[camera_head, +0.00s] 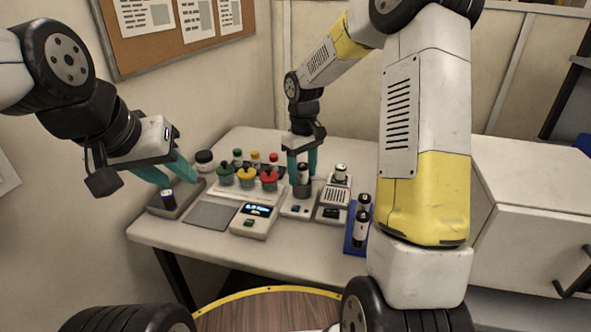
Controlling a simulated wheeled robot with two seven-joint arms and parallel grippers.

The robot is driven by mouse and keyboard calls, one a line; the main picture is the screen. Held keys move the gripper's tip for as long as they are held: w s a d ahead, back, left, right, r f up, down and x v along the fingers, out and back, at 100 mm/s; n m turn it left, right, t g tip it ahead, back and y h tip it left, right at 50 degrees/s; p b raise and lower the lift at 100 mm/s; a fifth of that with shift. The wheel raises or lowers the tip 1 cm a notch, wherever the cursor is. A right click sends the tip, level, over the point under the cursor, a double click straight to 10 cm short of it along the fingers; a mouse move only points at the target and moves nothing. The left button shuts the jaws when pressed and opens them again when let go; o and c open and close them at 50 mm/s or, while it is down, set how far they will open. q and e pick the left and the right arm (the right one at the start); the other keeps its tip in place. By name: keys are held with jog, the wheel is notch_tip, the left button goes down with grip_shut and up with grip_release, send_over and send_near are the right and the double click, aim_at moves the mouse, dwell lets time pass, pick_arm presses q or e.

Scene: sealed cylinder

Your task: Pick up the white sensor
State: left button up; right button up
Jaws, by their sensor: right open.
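I cannot tell for certain which item is the white sensor. A small white-topped cylinder (340,173) stands upright on a white device at the back right of the table. My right gripper (302,168) points down with its teal fingers open, one on each side of a dark cylinder (303,177) standing in a dark holder. I cannot tell whether the fingers touch it. My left gripper (168,175) is tilted, with its teal fingers apart, just above a small dark cylinder (168,198) in a grey tray (187,207) at the table's left edge.
A white rack (240,194) with several red, yellow and green capped items stands mid-table. A white device with a lit screen (256,211) is in front. A blue rack (350,244) holds dark cylinders. A grey mat (211,216) lies clear. My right arm hides the table's right part.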

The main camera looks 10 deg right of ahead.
grip_shut()
jog(key=shift+r, duration=0.1)
